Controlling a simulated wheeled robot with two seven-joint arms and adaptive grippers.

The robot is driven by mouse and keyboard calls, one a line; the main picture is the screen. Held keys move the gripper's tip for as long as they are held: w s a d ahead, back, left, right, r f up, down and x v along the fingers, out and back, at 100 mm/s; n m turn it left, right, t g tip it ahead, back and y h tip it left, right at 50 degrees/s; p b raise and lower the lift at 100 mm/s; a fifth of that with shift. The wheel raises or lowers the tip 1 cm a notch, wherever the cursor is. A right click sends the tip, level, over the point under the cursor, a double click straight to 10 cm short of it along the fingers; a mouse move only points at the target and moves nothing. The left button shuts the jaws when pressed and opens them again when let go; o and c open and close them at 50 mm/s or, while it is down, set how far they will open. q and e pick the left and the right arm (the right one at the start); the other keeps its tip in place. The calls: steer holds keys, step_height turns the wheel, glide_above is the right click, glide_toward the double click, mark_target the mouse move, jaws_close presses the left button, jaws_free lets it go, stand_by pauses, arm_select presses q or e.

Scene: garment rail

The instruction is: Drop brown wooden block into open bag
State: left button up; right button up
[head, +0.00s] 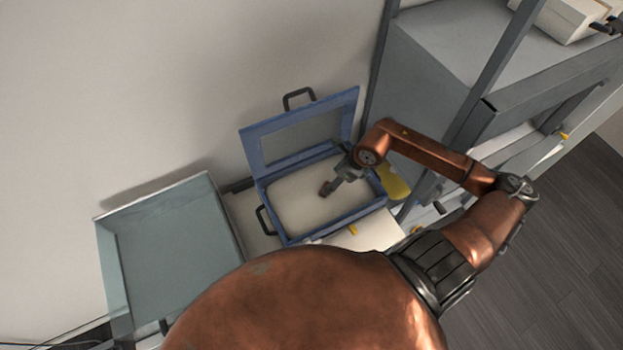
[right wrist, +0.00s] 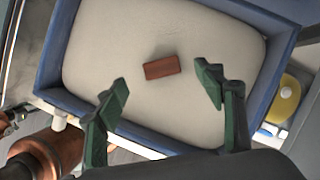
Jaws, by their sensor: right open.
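The open bag (head: 266,218) is a blue-rimmed case with its framed lid raised at the back and a pale inside. Its blue rim also shows in the right wrist view (right wrist: 52,62). The brown wooden block (right wrist: 162,67) is over the bag's pale floor, beyond my fingertips and apart from them; I cannot tell for sure whether it rests there. My left gripper is not in view.
A grey-green tray (head: 172,250) stands left of the bag. A grey metal shelf unit (head: 440,50) rises at the right. A yellow object (right wrist: 287,98) is just outside the bag's right side. Dark floor (head: 540,240) is open at the lower right.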

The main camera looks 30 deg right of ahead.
steer(key=v, duration=0.8)
